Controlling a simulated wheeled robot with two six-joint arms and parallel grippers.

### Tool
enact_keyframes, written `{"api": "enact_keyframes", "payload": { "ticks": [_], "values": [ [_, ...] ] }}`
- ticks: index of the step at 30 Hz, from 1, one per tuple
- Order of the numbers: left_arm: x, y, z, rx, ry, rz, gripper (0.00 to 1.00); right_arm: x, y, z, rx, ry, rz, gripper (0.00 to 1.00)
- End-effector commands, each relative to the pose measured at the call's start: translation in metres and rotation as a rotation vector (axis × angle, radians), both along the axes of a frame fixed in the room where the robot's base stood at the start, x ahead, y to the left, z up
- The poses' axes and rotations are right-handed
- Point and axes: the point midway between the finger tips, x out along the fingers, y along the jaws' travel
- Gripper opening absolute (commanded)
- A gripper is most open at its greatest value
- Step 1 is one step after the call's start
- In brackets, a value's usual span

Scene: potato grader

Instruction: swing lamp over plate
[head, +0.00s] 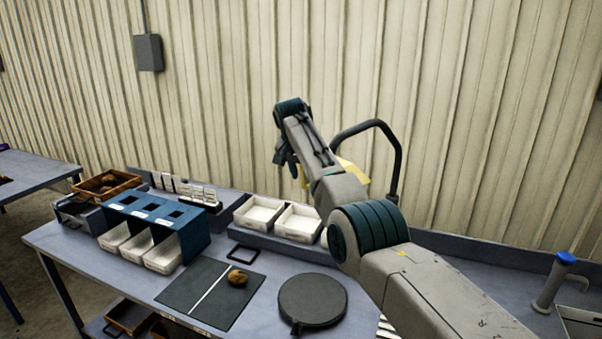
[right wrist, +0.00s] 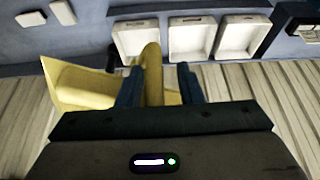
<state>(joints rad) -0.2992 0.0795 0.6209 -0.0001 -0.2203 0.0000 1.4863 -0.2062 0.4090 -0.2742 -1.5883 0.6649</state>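The lamp has a yellow head (head: 352,172), partly hidden behind my right arm in the head view, next to a dark curved tube (head: 392,138) that rises behind the bench. The right wrist view shows its wide yellow shade (right wrist: 85,88) and a yellow bar (right wrist: 152,68) between my fingers. My right gripper (head: 293,168) is at the lamp, with fingers apart on either side of the bar; it also shows in the right wrist view (right wrist: 158,85). Firm contact is not clear. A round dark plate (head: 313,300) lies on the bench, below and left of my forearm. My left gripper is out of view.
A dark mat (head: 190,290) with a white line carries a potato (head: 237,277). A blue rack (head: 158,220) with white bins stands left; white trays (head: 258,213) stand behind. A blue-topped post (head: 553,285) stands right. The corrugated wall (head: 230,90) is close behind.

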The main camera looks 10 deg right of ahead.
Motion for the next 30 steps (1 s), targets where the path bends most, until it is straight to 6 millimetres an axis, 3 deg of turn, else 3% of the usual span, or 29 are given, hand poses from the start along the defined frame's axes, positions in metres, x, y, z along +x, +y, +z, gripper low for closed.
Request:
{"api": "enact_keyframes", "payload": {
  "ticks": [10,18,24,30],
  "values": [
    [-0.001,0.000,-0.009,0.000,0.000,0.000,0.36,-0.003,0.000,0.002,-0.001,0.004,-0.002,0.36],
    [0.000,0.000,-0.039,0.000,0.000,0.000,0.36,-0.022,0.013,0.051,-0.001,-0.003,0.000,0.36],
    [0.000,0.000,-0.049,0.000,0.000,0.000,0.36,-0.035,0.021,0.086,-0.002,-0.002,0.001,0.36],
    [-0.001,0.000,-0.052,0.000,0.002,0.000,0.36,-0.040,0.024,0.100,-0.002,-0.001,0.001,0.36]
  ]
}}
